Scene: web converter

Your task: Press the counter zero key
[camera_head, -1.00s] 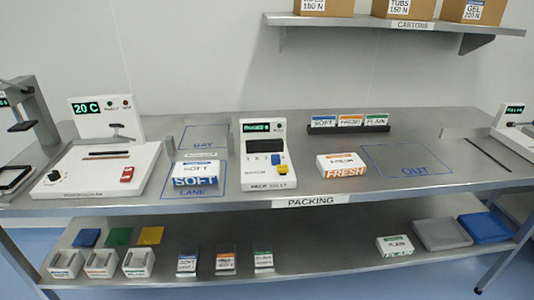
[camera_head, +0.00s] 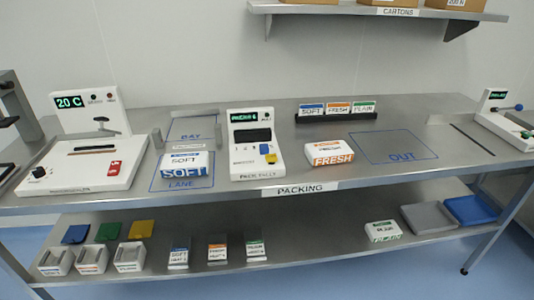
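The pack tally counter (camera_head: 254,145) is a white device standing in the middle of the steel bench, with a small lit green display (camera_head: 243,116) at its top. On its sloped face are a dark window, a row of small keys, a blue key and a yellow key (camera_head: 271,158) at the lower right. The key labels are too small to read, so I cannot tell which one is the counter zero key. Neither of my grippers shows in the head view.
A SOFT pack (camera_head: 184,164) lies in the lane left of the counter. A FRESH pack (camera_head: 329,153) lies to its right, beside the empty OUT area (camera_head: 398,147). A white machine (camera_head: 90,150) reading 20 C stands at left. The bench in front of the counter is narrow.

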